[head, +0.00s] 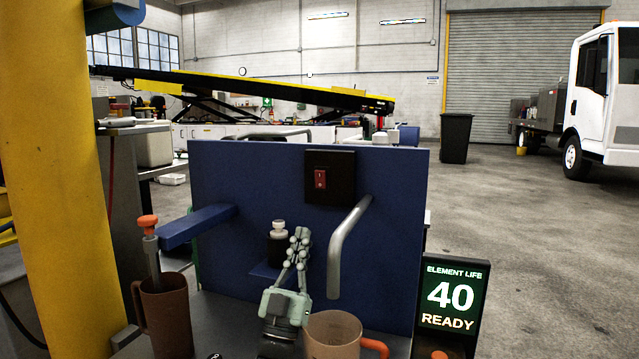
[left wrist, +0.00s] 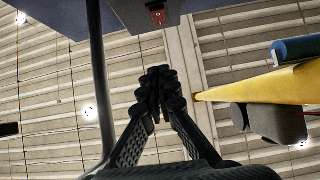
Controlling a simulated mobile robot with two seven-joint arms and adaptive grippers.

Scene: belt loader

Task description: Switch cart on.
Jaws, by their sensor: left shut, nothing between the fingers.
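The cart's blue panel (head: 240,190) stands upright in front of me in the head view. A black box (head: 343,180) at its upper middle carries a red rocker switch (head: 320,179). The red switch also shows at the top of the left wrist view (left wrist: 157,15). My left gripper (head: 300,236) is below the switch and a little to its left, pointing up, apart from it. Its fingers are shut and empty; the fingertips meet in the left wrist view (left wrist: 160,72). My right gripper is not in view.
A curved grey handle (head: 338,255) sticks out right of my left gripper. A dark bottle (head: 277,248) stands behind the fingers. Brown mugs (head: 165,315) (head: 330,332) stand low in front. A display (head: 450,300) reads "ELEMENT LIFE 40 READY". A yellow post (head: 45,170) is at left.

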